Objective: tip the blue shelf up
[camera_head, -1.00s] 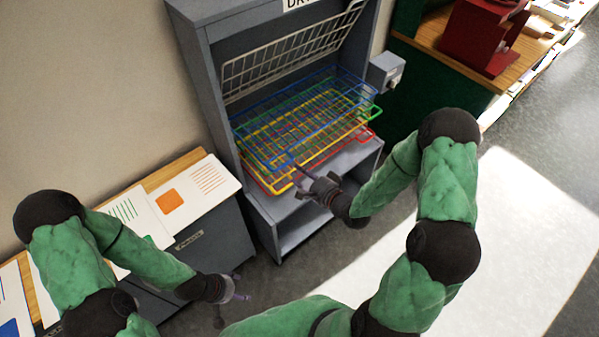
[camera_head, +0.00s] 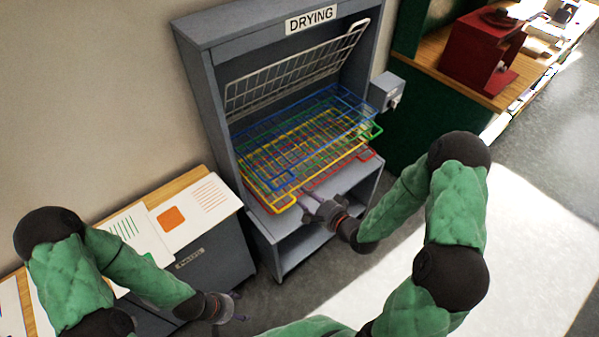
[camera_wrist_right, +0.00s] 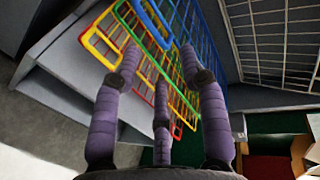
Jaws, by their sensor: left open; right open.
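The blue shelf (camera_head: 345,98) is a wire grid in the grey drying rack, lying roughly flat on top of the green, yellow and red shelves. My right gripper (camera_head: 309,204) is open and empty at the front of the stack, near the yellow shelf's front edge (camera_head: 283,208). In the right wrist view the blue shelf's front loop (camera_wrist_right: 152,22) shows beyond and between the open fingers (camera_wrist_right: 165,68). I cannot tell whether a finger touches it. My left gripper (camera_head: 238,306) is open and empty, low in front of the grey cabinet.
A white wire shelf (camera_head: 290,72) stands tipped up above the blue one. A grey box (camera_head: 386,92) is fixed to the rack's right side. A cabinet with printed sheets (camera_head: 190,203) stands left; a red machine (camera_head: 483,55) is at upper right. Floor at right is clear.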

